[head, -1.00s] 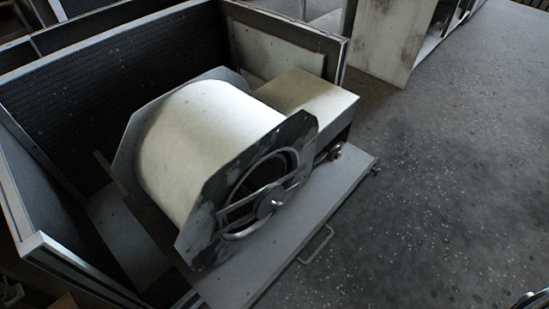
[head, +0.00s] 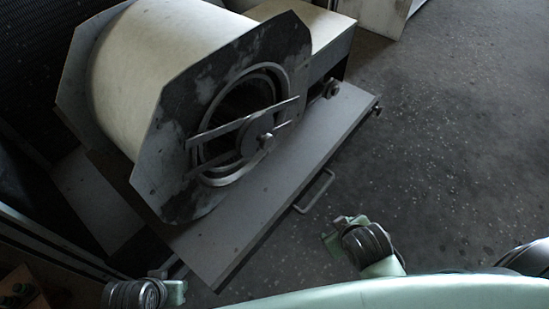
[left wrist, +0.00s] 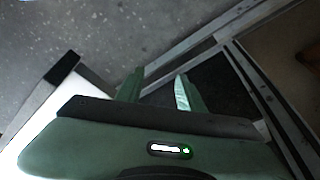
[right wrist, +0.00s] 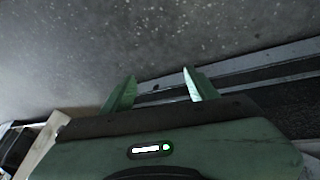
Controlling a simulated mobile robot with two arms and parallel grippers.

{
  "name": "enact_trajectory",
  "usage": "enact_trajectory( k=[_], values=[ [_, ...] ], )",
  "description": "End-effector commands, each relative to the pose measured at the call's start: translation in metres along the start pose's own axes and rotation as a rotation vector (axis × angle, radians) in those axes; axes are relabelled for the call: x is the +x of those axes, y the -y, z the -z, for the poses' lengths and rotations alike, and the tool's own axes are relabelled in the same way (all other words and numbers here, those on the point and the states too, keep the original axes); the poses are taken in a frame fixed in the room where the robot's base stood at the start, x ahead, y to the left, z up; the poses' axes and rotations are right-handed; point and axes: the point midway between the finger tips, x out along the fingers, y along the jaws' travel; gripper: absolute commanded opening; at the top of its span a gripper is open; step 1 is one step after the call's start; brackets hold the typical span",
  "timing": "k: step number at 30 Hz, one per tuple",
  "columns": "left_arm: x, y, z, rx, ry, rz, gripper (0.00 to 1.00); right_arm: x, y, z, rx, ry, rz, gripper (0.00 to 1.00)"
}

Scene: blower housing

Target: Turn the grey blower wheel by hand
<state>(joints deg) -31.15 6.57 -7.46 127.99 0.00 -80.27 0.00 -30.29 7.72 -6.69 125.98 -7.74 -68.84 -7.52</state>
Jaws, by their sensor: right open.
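The blower housing (head: 140,65) has a cream drum between dark angular end plates. The grey blower wheel (head: 245,103) sits inside the round opening of the near end plate (head: 177,150); its dark inner vanes show only partly. Two bars and a round hub (head: 257,137) cross the opening in front of it. My left gripper (left wrist: 160,72) is open and empty, its green fingers apart. My right gripper (right wrist: 160,73) is also open and empty. Neither wrist view shows the wheel, so both grippers appear apart from it.
The housing stands on a grey base panel (head: 265,185) with a metal handle (head: 314,191) on its front edge. A cream box (head: 310,28) adjoins the drum. The speckled concrete floor (head: 450,130) at right is clear. Dark frame rails (right wrist: 260,75) lie beyond my right fingers.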

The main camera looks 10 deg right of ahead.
Motion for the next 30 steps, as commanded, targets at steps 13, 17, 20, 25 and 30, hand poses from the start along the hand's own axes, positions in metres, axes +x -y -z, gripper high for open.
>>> enact_trajectory(
  k=[13,17,20,25,30],
  values=[
    [-0.043,0.002,-0.002,-0.003,-0.029,0.005,0.38,-0.099,-0.127,0.169,-1.074,-0.502,-0.945,0.59],
    [-0.045,0.002,-0.002,-0.003,-0.03,0.005,0.38,-0.126,-0.1,0.205,-1.551,-0.574,-1.252,0.59],
    [-0.045,0.002,-0.002,-0.003,-0.03,0.005,0.38,-0.131,-0.065,0.216,-1.91,-0.612,-1.447,0.59],
    [-0.045,0.002,-0.001,-0.003,-0.03,0.005,0.38,-0.118,-0.016,0.207,-2.355,-0.669,-1.647,0.59],
    [-0.045,0.002,-0.001,-0.003,-0.03,0.005,0.38,-0.108,0.004,0.198,-2.531,-0.703,-1.711,0.59]
  ],
)
